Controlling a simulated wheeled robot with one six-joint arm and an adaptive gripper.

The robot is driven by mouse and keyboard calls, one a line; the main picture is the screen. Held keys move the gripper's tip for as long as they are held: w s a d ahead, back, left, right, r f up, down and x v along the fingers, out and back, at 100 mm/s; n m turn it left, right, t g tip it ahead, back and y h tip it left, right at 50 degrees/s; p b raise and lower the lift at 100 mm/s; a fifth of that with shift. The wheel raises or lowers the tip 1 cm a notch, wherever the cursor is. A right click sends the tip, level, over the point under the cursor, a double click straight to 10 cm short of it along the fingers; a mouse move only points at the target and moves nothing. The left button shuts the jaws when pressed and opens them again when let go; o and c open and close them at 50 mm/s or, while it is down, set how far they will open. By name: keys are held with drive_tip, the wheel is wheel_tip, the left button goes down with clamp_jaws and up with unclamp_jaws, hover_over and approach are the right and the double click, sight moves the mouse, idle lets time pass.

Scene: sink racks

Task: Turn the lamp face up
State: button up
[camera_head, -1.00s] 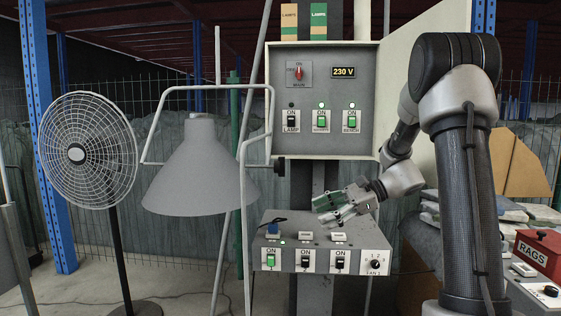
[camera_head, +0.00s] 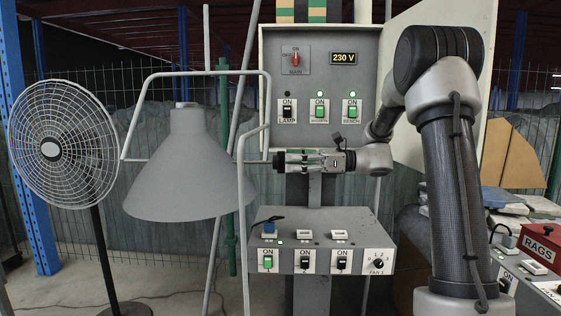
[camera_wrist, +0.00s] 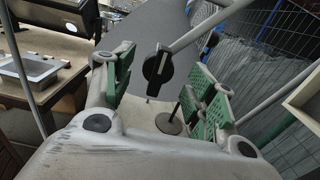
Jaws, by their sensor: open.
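The lamp is a grey cone-shaped shade (camera_head: 190,175) with its wide opening facing down. It hangs in a bent grey tube frame (camera_head: 195,74), and part of it fills the top of the wrist view (camera_wrist: 155,22). A black knob (camera_head: 279,161) sits on the lamp's right side; in the wrist view the knob (camera_wrist: 157,66) has a pale line on it. My gripper (camera_head: 288,161) points left at the knob, in line with it. Its green-padded fingers (camera_wrist: 163,82) are open, with the knob between or just beyond the fingertips; I cannot tell whether they touch.
A fan (camera_head: 63,145) stands at the left. Behind the gripper is a grey panel (camera_head: 319,85) with switches and a 230 V display. Below is a switch box (camera_head: 322,245). A red RAGS box (camera_head: 538,245) is at the right. A basin (camera_wrist: 36,68) shows in the wrist view.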

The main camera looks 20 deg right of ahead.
sight(281, 160)
drive_tip(key=shift+x, duration=1.95)
clamp_jaws()
